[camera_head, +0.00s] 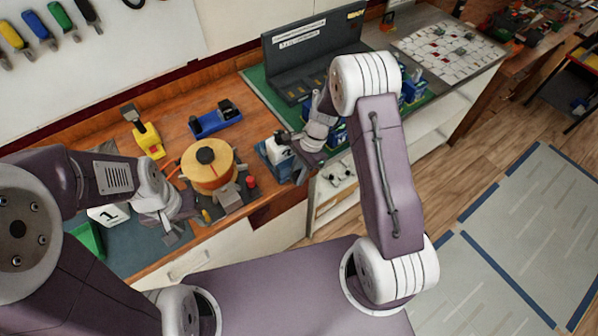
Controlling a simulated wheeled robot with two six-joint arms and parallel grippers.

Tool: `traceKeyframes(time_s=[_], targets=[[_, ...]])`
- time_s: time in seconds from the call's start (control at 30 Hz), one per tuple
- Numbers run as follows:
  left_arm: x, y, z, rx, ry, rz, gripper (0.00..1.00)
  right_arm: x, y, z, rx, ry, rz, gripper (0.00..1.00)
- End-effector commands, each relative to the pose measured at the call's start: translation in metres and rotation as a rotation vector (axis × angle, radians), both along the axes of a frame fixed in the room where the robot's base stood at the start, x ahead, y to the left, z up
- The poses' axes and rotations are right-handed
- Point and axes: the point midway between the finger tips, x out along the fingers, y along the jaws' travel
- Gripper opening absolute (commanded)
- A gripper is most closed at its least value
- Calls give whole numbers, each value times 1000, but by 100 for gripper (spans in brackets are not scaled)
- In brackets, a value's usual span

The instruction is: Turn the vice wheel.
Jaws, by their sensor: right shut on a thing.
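My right gripper (301,172) points down at the bench's front edge, beside a small blue box (268,157). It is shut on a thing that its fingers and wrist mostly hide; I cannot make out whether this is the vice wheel. A blue vice-like block (215,121) with dark parts on top stands farther back on the bench, apart from both grippers; no wheel shows clearly on it. My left gripper (176,230) is low over the bench's front part, left of an orange spool (207,177). Its finger opening is too small to judge.
A dark panel (312,51) stands on a green mat (258,82). A number 1 card (108,215) and a green bin (88,238) are at left. The floor at right (480,190) is clear.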

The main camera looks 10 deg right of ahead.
Motion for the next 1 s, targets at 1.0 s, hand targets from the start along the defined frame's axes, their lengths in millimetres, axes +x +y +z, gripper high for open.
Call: traceKeyframes(time_s=[1.0], targets=[[0, 0, -9, 0, 0, 0, 36, -3, 11, -7, -514, -192, 1, 0]])
